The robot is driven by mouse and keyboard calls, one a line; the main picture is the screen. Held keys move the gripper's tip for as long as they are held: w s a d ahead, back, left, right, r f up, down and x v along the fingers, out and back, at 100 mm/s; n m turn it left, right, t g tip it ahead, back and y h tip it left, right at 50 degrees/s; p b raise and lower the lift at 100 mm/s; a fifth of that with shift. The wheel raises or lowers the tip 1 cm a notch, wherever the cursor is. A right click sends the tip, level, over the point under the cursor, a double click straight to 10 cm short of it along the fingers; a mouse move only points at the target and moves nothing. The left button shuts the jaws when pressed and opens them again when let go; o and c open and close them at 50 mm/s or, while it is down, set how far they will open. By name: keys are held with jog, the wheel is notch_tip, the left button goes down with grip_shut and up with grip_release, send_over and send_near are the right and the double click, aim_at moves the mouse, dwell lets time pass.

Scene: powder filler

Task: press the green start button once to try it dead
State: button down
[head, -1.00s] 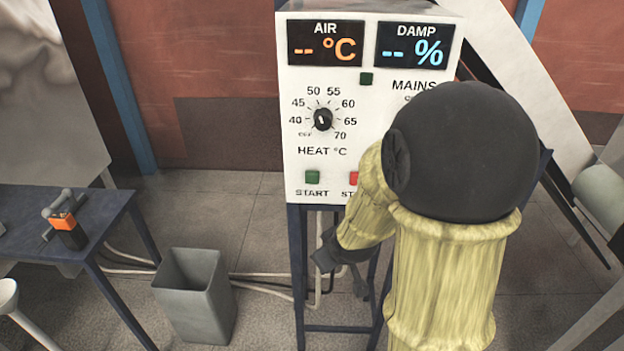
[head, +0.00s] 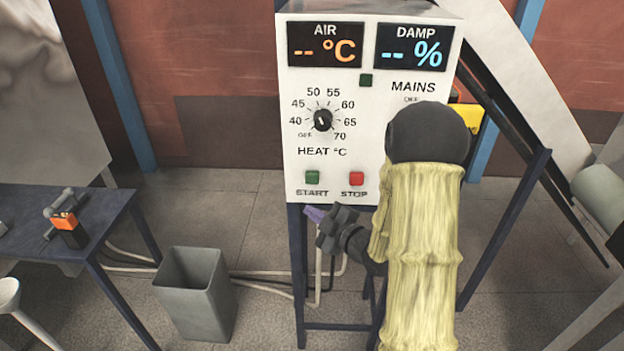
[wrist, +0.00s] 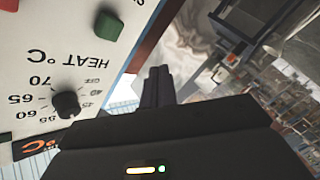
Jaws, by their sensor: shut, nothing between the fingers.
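The green start button (head: 312,177) sits at the lower left of the white control panel (head: 300,150), above the word START. It also shows in the wrist view (wrist: 107,26), where the panel is turned upside down. My gripper (head: 314,213) is in front of and just below the panel's lower edge in the head view, under the START label. In the wrist view its dark fingers (wrist: 158,72) are together and empty, to the right of the button and apart from it. The AIR and DAMP displays show dashes.
The red stop button (head: 356,178) is right of the green one. The heat dial (head: 322,119) is above. A grey bin (head: 195,296) stands on the floor at lower left, and a blue table (head: 95,225) with an orange and black tool is farther left.

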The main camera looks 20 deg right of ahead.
aim_at(312, 177)
jog(key=shift+s+r+y, duration=0.1)
jog(key=shift+r+y, duration=0.1)
jog(key=shift+y, duration=0.2)
jog(key=w+d+p, duration=0.2)
jog(key=w+p, duration=0.1)
jog(key=w, duration=0.5)
jog(key=shift+w+d, duration=0.2)
jog(key=shift+d, duration=0.15)
jog(key=shift+w, duration=0.15)
dwell(1.8)
jog(key=shift+w+d+b, duration=0.15)
jog(key=shift+w+b, duration=0.1)
jog(key=shift+b, duration=0.05)
